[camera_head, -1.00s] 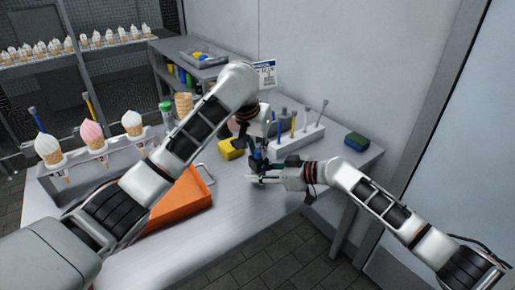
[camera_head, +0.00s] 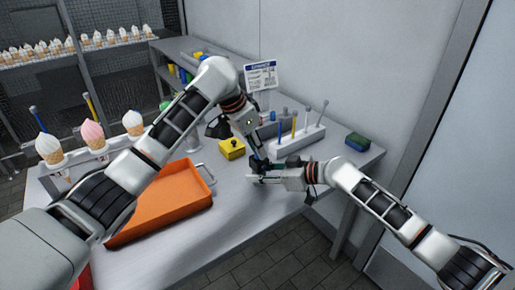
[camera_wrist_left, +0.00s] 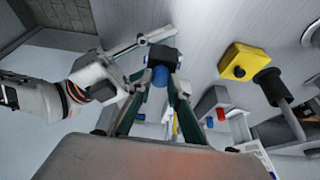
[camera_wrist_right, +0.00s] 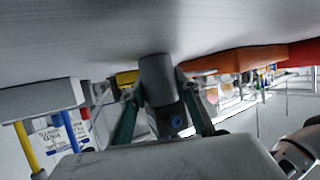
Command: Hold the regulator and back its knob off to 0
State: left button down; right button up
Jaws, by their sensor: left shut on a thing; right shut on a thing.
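The regulator is a small dark block (camera_wrist_left: 164,57) with a round blue knob (camera_wrist_left: 160,77), seen in the left wrist view. It is held just above the table, near its front edge. My left gripper (camera_head: 257,158) comes from above and is shut on the blue knob. My right gripper (camera_head: 262,179) comes from the right and is shut on the dark body, which also shows between its fingers in the right wrist view (camera_wrist_right: 157,78). A blue round spot shows on the body's near end there. The knob's reading is too small to see.
A yellow box with a black button (camera_head: 231,149) stands just left of the grippers. An orange tray (camera_head: 165,205) lies further left, below my left arm. A pale tool rack (camera_head: 298,142) is close behind. A green-blue sponge (camera_head: 357,141) lies at the right.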

pick_arm(q)
jog(key=shift+m+g, duration=0.3)
jog(key=shift+m, duration=0.4)
jog(key=c, duration=1.9)
grip_release()
jog(key=v, duration=1.2)
jog(key=shift+a, duration=0.2)
pick_arm(e)
jog(key=o, duration=1.3)
pick_arm(q)
jog(key=shift+f, duration=0.1)
pick_arm(e)
jog(key=shift+o, duration=0.3)
